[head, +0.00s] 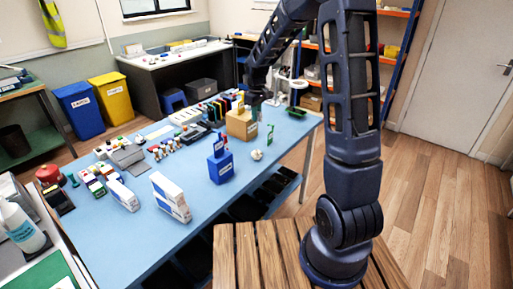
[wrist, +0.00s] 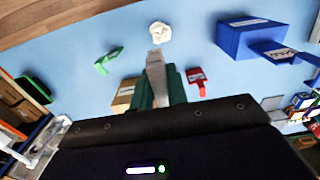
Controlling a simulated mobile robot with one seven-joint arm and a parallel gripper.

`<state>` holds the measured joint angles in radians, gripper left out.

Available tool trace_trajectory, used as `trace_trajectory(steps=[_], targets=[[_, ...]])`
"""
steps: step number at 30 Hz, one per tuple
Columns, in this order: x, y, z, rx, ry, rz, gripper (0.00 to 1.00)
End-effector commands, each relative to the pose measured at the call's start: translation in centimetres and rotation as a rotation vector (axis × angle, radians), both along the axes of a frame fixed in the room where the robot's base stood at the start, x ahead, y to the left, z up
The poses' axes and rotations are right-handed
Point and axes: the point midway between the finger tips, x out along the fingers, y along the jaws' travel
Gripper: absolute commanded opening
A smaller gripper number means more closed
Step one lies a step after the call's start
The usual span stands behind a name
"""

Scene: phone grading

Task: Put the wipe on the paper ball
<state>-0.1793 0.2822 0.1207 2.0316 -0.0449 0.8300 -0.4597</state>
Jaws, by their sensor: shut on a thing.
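The paper ball (head: 257,154), white and crumpled, lies on the blue table near its right edge. In the wrist view the paper ball (wrist: 159,32) is just beyond the fingertips. My gripper (wrist: 160,82) has green fingers shut on a pale grey-white strip, which looks like the wipe (wrist: 154,66). The strip sticks out toward the paper ball and appears just short of it in the picture. I cannot tell its height above the table. In the head view my gripper (head: 257,97) is over the table's far right part, and the wipe is not clear there.
A blue box (head: 220,167) stands left of the ball, and a tan box (head: 241,125) stands behind it. A small green piece (head: 270,134) is near the ball. A red piece (wrist: 196,80) lies beside my fingers. Several bottles and boxes fill the table's left and middle.

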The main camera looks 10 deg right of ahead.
Motion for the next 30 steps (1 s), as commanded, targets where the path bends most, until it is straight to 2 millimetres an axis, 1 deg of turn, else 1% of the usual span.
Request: trace_trajectory(steps=[1,6,12,15,18,25,30], targets=[[-0.1,0.0,-1.3,-0.001,0.004,0.000,0.00],[-0.1,0.0,-5.0,-0.001,0.004,0.001,0.00],[0.0,0.0,-9.2,-0.002,0.004,0.001,0.00],[-0.1,0.0,-10.9,-0.001,0.003,0.001,0.00],[0.0,0.0,-12.1,-0.001,0.002,0.000,0.00],[0.0,0.0,-13.3,-0.001,0.001,0.000,0.00],[0.0,0.0,-15.5,-0.001,0.003,0.000,0.00]])
